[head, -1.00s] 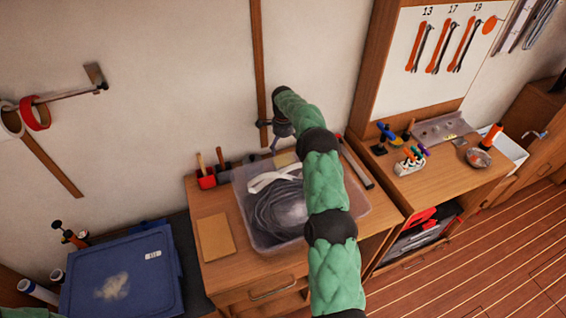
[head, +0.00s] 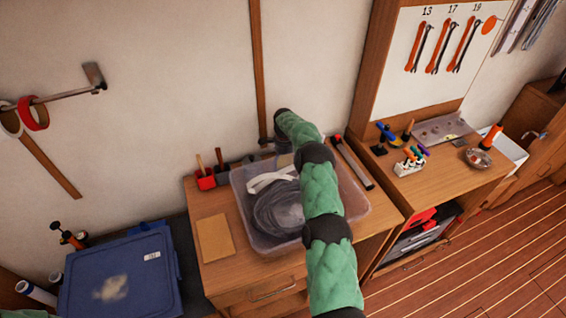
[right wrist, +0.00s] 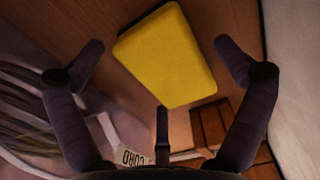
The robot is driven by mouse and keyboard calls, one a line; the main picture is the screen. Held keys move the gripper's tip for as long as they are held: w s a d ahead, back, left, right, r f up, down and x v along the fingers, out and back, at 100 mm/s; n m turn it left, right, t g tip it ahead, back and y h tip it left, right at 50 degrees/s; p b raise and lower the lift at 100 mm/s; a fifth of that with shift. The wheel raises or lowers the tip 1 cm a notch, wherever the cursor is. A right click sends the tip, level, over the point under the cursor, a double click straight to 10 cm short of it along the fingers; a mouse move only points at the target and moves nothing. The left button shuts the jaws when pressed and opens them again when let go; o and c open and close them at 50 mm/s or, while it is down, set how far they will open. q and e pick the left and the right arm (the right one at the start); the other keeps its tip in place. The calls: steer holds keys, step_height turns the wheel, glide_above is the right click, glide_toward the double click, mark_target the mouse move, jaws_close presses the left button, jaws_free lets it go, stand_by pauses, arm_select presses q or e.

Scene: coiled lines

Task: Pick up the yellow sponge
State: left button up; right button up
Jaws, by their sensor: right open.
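The yellow sponge (right wrist: 165,58) lies flat on the brown wooden top in the right wrist view, tilted in the picture. My right gripper (right wrist: 158,48) is open and empty, with one finger on either side of the sponge in that view. I cannot tell how high it is above the sponge. In the head view my right arm reaches over the clear bin to the back of the bench near the wall; I cannot make out the sponge there. My left gripper is out of view.
A clear bin (head: 240,205) holds coiled grey and white lines. A tan sheet (head: 214,238) lies left of it, and a red holder (head: 205,180) stands behind. A long tool (head: 353,162) lies to the right. A blue box (head: 125,270) is at far left.

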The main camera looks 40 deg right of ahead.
steer(key=c, duration=0.9)
step_height(320, 180, up, 10)
steer(key=shift+p, duration=0.35)
